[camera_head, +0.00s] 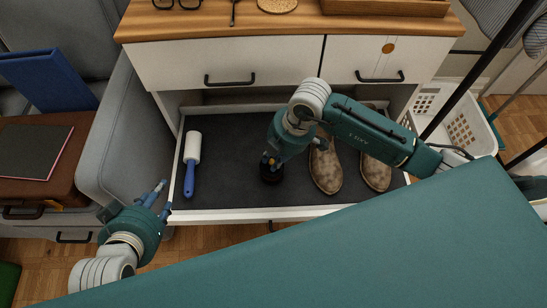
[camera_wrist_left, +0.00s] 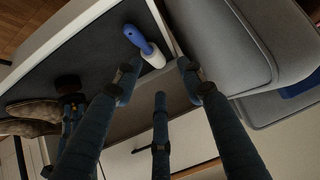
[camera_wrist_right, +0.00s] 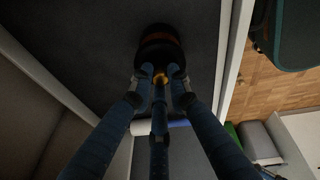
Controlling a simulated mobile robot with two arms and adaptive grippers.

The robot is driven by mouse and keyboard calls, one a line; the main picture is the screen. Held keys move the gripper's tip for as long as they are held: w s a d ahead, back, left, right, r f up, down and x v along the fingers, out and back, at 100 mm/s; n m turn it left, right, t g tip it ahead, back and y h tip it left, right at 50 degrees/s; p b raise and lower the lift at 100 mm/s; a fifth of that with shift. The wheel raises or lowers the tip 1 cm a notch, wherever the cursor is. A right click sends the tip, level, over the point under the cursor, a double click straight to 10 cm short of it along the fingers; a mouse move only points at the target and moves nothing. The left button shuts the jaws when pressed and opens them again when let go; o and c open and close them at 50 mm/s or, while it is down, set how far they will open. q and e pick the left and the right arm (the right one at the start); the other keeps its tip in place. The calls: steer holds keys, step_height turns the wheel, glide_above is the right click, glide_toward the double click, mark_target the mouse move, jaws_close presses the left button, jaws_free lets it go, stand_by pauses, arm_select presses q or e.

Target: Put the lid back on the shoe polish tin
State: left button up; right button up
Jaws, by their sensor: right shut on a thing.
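My right gripper (camera_head: 268,160) is inside the open drawer, shut on a small gold knob (camera_wrist_right: 160,78) that appears to belong to the black lid (camera_wrist_right: 158,60). The black round shoe polish tin (camera_wrist_right: 156,32) shows right beyond the lid in the right wrist view, with a reddish-brown band between them. In the head view the tin (camera_head: 271,175) is a dark disc under the fingers on the drawer floor. I cannot tell whether lid and tin touch. My left gripper (camera_head: 160,197) is open and empty outside the drawer's left front corner.
A lint roller (camera_head: 190,165) with a blue handle lies in the drawer's left part. Brown shoes (camera_head: 325,168) stand right of the tin. The drawer's white front edge (camera_head: 225,215) is close. A grey armchair (camera_head: 130,130) borders the left.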

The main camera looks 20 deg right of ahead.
steer(key=shift+f+b, duration=0.5)
steer(key=shift+f, duration=0.05)
steer(key=shift+f+b, duration=0.35)
steer(key=shift+f, duration=0.35)
arm_select(q)
steer(key=w+d+r+t+h, duration=0.2)
steer(key=w+r+t, duration=0.3)
steer(key=r, duration=0.5)
steer(key=shift+w+d+t, duration=0.4)
steer(key=shift+w+d, duration=0.15)
steer(key=shift+w, duration=0.35)
arm_select(e)
steer(key=shift+f, duration=0.35)
arm_select(q)
steer(key=shift+a+f, duration=0.1)
steer(key=shift+f, duration=0.1)
steer(key=shift+s+f+g, duration=0.15)
steer(key=shift+f+g, duration=0.15)
steer(key=shift+f+y, duration=0.15)
steer(key=shift+y, duration=0.15)
steer(key=shift+s+a+f, duration=0.1)
steer(key=shift+s+f, duration=0.1)
steer(key=shift+f, duration=0.05)
steer(key=shift+g, duration=0.3)
